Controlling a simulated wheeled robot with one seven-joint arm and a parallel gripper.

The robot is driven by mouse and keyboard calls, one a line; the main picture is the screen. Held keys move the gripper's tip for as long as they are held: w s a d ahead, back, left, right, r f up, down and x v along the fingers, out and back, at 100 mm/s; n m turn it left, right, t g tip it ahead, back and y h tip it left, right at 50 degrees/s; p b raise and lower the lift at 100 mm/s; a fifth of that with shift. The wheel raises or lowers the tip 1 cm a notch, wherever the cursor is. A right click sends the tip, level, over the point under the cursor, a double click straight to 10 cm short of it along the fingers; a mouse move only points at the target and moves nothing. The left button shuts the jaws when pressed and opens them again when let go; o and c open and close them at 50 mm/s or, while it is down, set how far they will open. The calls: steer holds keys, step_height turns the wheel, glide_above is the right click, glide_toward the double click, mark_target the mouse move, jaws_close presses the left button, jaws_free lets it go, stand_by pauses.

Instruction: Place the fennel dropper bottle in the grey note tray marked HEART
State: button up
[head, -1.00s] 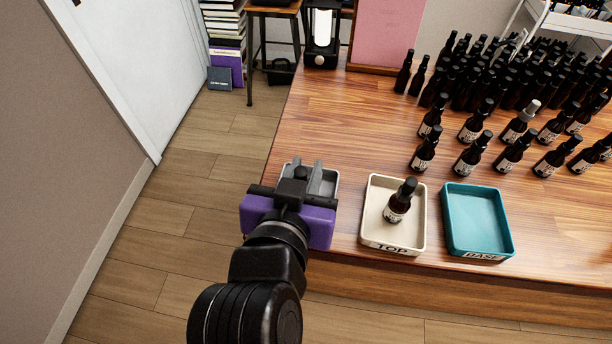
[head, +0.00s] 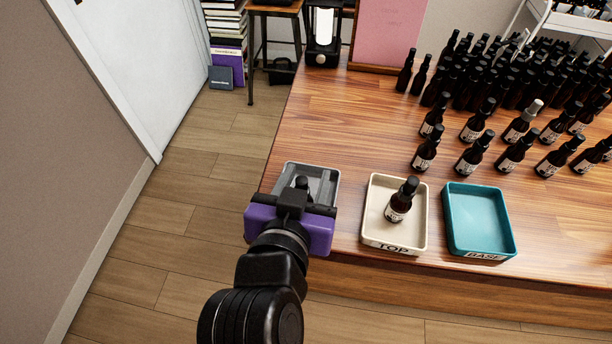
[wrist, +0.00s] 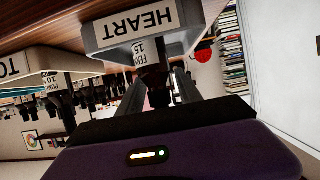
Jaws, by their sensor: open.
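The grey tray (head: 327,176) sits at the table's left front corner, and its HEART label (wrist: 137,23) shows in the wrist view. The fennel dropper bottle (head: 302,183) appears to stand in this tray, mostly hidden by my gripper in the head view. In the wrist view, its label (wrist: 140,50) begins with FEN and its dark cap (wrist: 158,98) points toward my palm. My gripper (wrist: 157,88) is open, with one finger on each side of the bottle. Whether either finger touches it is unclear.
A cream TOP tray (head: 377,236) holding another dark bottle (head: 398,203) stands to the right. An empty teal BASE tray (head: 480,222) is beyond it. Many dark bottles (head: 500,85) crowd the back right. The table between them and the grey tray is clear.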

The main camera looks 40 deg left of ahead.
steer(key=v, duration=1.2)
steer(key=shift+p, duration=0.4)
steer(key=w+d+f+h, duration=0.1)
steer(key=w+d+f, duration=0.1)
steer(key=d+f, duration=0.55)
steer(key=w+d+f, duration=0.2)
steer(key=d+f, duration=0.3)
steer(key=d, duration=0.5)
steer(key=s+d+m+t+h, duration=0.1)
steer(key=s+d+m+h, duration=0.1)
steer(key=s+d, duration=0.4)
steer(key=s+d+r+m+t+h, duration=0.1)
steer(key=s+d+m+t+h, duration=0.1)
steer(key=s+d, duration=0.5)
steer(key=d+m+h, duration=0.1)
steer(key=d, duration=0.4)
steer(key=shift+s+m, duration=0.35)
steer(key=shift+m, duration=0.05)
